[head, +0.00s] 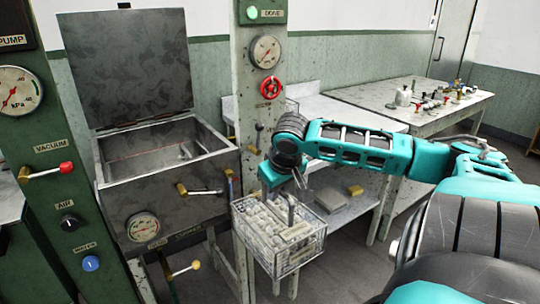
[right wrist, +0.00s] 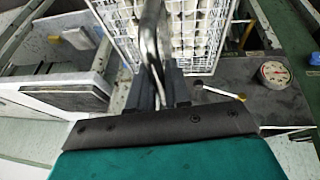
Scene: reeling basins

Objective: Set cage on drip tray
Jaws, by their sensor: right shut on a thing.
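The cage (head: 278,240) is a wire basket filled with pale, whitish pieces. It hangs roughly upright in front of the green-and-white column, clear of the floor. My right gripper (head: 291,188) is above it, shut on its metal handle. In the right wrist view, the bent handle (right wrist: 151,45) stands between the fingers of my right gripper (right wrist: 161,88), and the wire side of the cage (right wrist: 187,30) shows beyond. I cannot pick out the drip tray for certain; a flat grey surface (head: 335,203) lies just behind and right of the cage. My left gripper is out of view.
An open metal basin (head: 165,153) with a raised lid (head: 125,65) stands left of the cage. Its lever (head: 205,191) sticks out toward the cage. The column (head: 255,105) carries a gauge and red valve wheel. A bench (head: 435,105) with small bottles stands at right.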

